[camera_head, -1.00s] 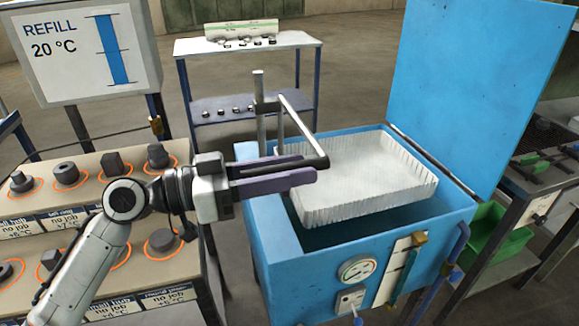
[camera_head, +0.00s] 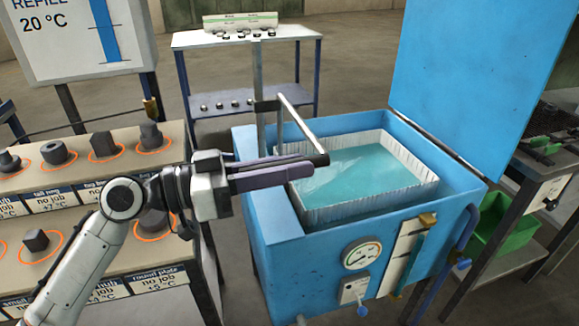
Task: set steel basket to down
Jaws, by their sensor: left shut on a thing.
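The steel basket (camera_head: 395,193) is a pale, ribbed, open tray sitting low inside the blue tank (camera_head: 300,262). Blue-green liquid (camera_head: 360,172) shows inside the basket, and its rim stands a little above the liquid. A grey arm (camera_head: 298,117) with a dark grip runs from an upright post (camera_head: 258,85) at the tank's back left. My left gripper (camera_head: 308,166) is shut on the dark grip of this arm, over the tank's left part. My right gripper is not in view.
The tank's blue lid (camera_head: 475,75) stands open at the back right. A gauge (camera_head: 361,254) is on the tank front. A shelf of dark parts (camera_head: 95,205) stands at left, a green bin (camera_head: 500,222) at right.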

